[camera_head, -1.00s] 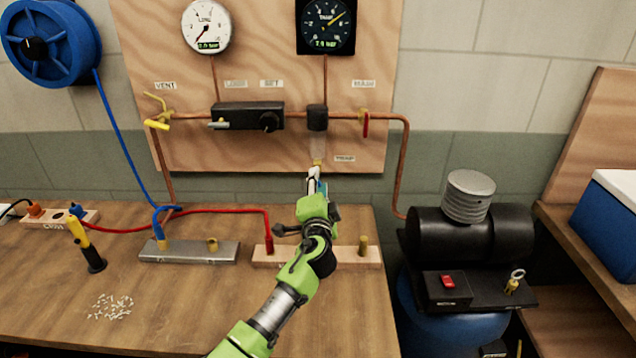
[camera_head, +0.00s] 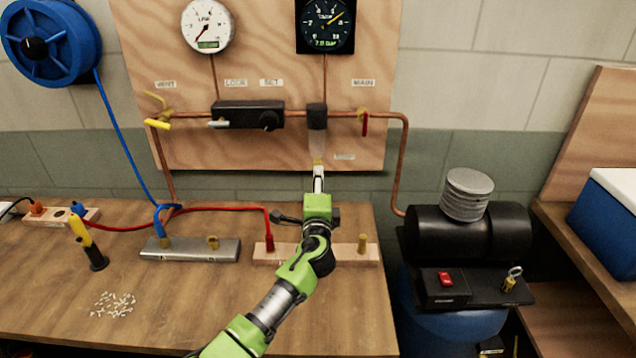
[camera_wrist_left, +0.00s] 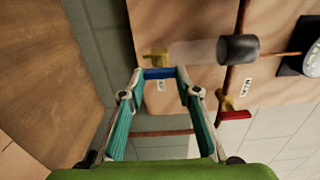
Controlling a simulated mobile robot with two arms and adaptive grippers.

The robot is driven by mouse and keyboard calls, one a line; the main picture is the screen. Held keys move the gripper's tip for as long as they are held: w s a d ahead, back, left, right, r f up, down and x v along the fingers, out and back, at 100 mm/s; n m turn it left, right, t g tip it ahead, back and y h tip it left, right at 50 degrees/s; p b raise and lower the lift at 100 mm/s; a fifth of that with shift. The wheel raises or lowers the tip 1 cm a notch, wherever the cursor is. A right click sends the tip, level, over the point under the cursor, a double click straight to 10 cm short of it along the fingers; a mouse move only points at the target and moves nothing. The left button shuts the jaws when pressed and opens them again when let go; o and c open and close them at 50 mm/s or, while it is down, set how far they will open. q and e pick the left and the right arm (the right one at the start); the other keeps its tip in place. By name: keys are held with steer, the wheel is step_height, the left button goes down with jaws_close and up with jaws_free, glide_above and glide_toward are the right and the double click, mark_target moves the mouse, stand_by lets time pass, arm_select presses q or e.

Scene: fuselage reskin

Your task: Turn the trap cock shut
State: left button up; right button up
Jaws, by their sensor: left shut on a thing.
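The trap cock (camera_head: 318,162) is a small brass fitting under the clear bowl (camera_head: 317,144) on the plywood panel. In the left wrist view the brass cock (camera_wrist_left: 155,57) sits at the end of the clear bowl (camera_wrist_left: 192,52), with a blue handle (camera_wrist_left: 158,73) against it. My left gripper (camera_head: 318,174) reaches up to the cock from below. In the wrist view its fingertips (camera_wrist_left: 159,76) are at the two ends of the blue handle, shut on it. In the head view the gripper hides the handle. My right gripper is not in view.
Above are the red main valve handle (camera_head: 365,124), the black regulator block (camera_head: 248,115) and the yellow vent handle (camera_head: 157,124). Below, a wooden block (camera_head: 340,254) and a metal bar (camera_head: 190,250) lie on the bench. A black compressor (camera_head: 468,235) stands at right.

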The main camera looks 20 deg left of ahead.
arm_select(q)
steer(key=shift+f, duration=0.1)
steer(key=o, duration=1.1)
steer(key=shift+s, duration=0.1)
steer(key=v, duration=1.2)
